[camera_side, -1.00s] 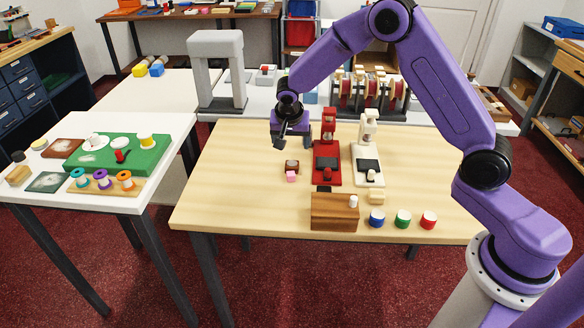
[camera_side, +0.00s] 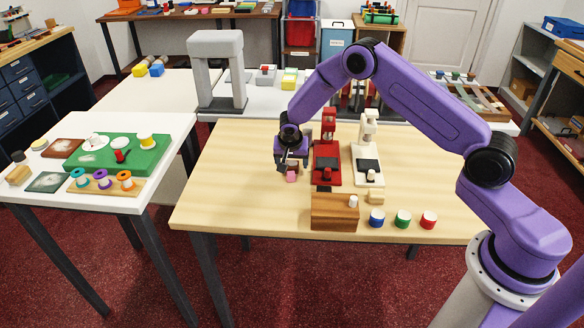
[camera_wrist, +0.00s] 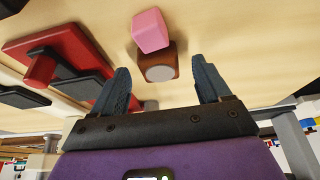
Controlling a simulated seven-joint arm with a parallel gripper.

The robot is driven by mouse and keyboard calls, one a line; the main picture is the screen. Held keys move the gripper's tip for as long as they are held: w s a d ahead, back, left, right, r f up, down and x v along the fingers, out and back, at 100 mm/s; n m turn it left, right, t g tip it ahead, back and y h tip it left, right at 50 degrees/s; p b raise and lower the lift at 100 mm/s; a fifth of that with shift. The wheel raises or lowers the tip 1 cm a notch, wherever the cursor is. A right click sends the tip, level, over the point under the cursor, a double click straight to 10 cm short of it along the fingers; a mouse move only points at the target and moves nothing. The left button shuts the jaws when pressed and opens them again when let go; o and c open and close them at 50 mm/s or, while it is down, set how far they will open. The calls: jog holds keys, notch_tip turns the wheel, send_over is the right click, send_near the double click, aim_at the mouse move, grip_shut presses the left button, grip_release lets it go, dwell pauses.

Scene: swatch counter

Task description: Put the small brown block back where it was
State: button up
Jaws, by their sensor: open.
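The small brown block (camera_wrist: 158,58) has a pale round spot on the face toward the wrist camera. It stands on the wooden table in front of my gripper. A small pink block (camera_wrist: 151,28) is right beside it; the pink block (camera_side: 291,177) also shows in the side view just below the fingers. My gripper (camera_side: 284,166) is low over the table, left of the red machine, and hides most of the brown block there. In the wrist view my gripper (camera_wrist: 163,78) is open and empty, with one finger on either side of the brown block's near end.
The red machine (camera_side: 327,163) stands close to the right of my gripper, with a cream machine (camera_side: 368,160) beyond it. A striped wooden box (camera_side: 334,213) and blue, green and red pots (camera_side: 403,217) line the front. The table's left part is clear.

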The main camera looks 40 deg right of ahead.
jog(key=shift+w+d+f, duration=0.1)
jog(key=shift+w+f, duration=0.05)
jog(key=shift+f, duration=0.25)
jog(key=c, duration=1.2)
jog(key=shift+r, duration=0.15)
jog(key=shift+c, duration=0.2)
